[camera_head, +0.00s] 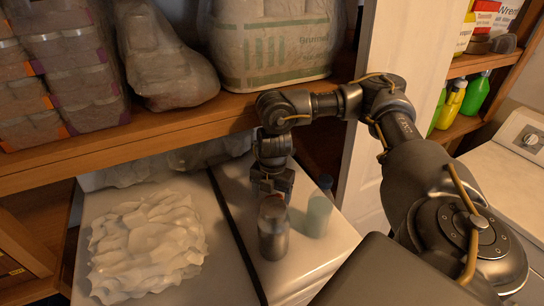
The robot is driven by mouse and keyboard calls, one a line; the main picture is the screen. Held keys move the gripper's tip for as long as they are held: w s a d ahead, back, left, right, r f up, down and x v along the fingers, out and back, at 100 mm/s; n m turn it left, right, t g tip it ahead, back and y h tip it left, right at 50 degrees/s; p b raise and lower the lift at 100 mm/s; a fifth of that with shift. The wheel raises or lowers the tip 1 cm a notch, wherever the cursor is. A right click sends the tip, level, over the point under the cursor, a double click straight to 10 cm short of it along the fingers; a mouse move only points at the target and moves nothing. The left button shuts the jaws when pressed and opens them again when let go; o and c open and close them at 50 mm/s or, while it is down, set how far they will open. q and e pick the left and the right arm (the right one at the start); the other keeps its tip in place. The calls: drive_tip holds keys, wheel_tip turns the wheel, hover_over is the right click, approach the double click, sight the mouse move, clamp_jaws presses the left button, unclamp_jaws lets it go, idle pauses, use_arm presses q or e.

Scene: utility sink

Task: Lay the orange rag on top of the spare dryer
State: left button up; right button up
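No orange rag shows in this view. I cannot tell which white appliance is the spare dryer: one white top (230,283) is under the shelf, and a white machine with a knob (529,139) stands at the far right. My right gripper (272,194) points down over the white surface, at the top of a dark grey bottle (273,230). Its fingers are dark and small, so whether they grip the bottle is unclear. My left gripper is not in view.
A pale crumpled heap (145,243) lies on the left white top. A translucent bottle (319,208) stands right of the dark bottle. A wooden shelf (190,122) with wrapped packs and a large bag (270,45) overhangs the back. A white post (385,60) stands beside my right arm.

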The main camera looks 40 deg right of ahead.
wheel_tip(320, 180, up, 10)
drive_tip(key=shift+s+f, duration=0.15)
drive_tip(key=shift+s, duration=0.05)
idle(0.7)
